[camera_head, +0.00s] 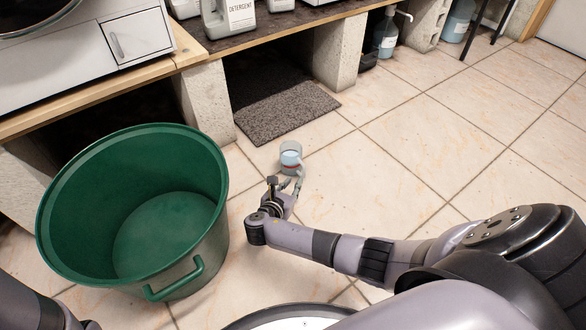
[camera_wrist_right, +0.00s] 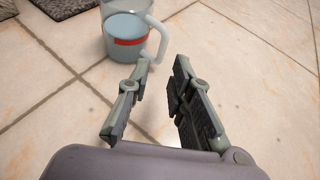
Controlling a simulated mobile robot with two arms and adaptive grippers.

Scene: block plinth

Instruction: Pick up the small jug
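The small jug (camera_head: 290,156) stands upright on the tiled floor, right of the green tub. It is clear with pale blue contents and a red band. In the right wrist view the jug (camera_wrist_right: 125,38) is ahead, with its pale handle (camera_wrist_right: 156,40) on the right side. My right gripper (camera_head: 290,184) is just in front of the jug, low over the floor. In the right wrist view its fingers (camera_wrist_right: 160,75) are apart with nothing between them, and the handle is just beyond the tips. My left arm shows only at the lower left corner; its gripper is not clearly seen.
A large green tub (camera_head: 130,215) stands left of my right gripper. A dark grey mat (camera_head: 285,108) lies behind the jug. Concrete blocks (camera_head: 337,52) hold up a wooden shelf with detergent bottles (camera_head: 229,16). The floor to the right is clear.

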